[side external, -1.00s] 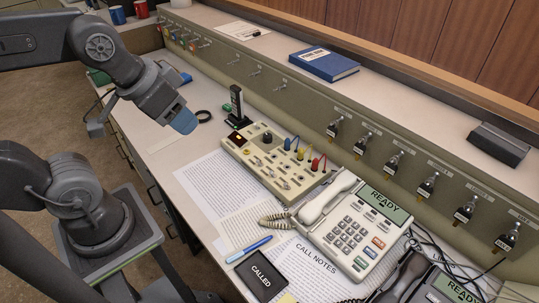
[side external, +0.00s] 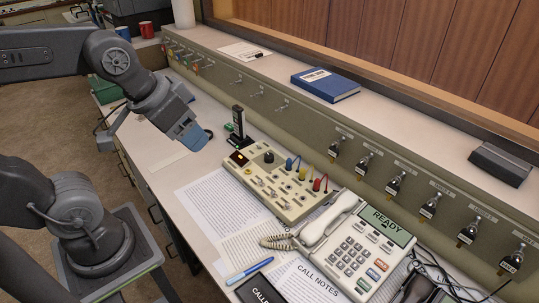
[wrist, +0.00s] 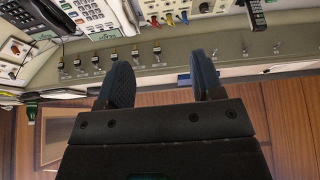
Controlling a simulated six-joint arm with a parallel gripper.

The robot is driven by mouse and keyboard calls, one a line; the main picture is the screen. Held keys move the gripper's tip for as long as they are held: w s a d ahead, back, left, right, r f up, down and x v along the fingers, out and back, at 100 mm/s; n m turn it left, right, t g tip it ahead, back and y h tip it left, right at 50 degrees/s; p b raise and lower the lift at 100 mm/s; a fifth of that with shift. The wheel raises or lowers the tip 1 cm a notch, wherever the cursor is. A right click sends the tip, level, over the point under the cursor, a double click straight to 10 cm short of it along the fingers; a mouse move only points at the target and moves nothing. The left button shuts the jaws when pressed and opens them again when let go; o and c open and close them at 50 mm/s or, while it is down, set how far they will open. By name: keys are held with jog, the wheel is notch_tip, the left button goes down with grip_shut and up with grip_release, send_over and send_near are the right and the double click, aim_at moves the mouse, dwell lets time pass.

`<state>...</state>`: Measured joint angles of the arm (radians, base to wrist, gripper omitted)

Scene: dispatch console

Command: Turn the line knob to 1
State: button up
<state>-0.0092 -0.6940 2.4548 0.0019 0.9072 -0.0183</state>
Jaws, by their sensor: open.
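A beige console panel (side external: 292,203) lies on the desk in the side view. A round dark knob (side external: 269,157) stands at its far edge, beside a small red-lit display (side external: 239,158). I cannot read any marking that names it the line knob, and its setting is too small to read. My gripper (side external: 193,137) is up and to the left of the panel, apart from it and empty.
A black upright device (side external: 238,127) stands just behind the panel. Coloured plugs (side external: 316,184) rise from the panel's right side. A phone (side external: 355,244) sits close to its right. Keys (side external: 394,185) hang along the ledge front. A blue book (side external: 325,84) lies on the ledge.

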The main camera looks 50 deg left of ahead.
jog(key=w+a+r+n+g, duration=0.1)
jog(key=w+a+n+g, duration=0.15)
jog(key=w, duration=0.85)
jog(key=n+g, duration=0.3)
jog(key=n, duration=0.2)
send_over(269, 155)
notch_tip(269, 155, down, 20)
notch_tip(269, 155, down, 13)
jog(key=shift+r, duration=0.2)
jog(key=shift+d, duration=0.1)
jog(key=c, duration=0.9)
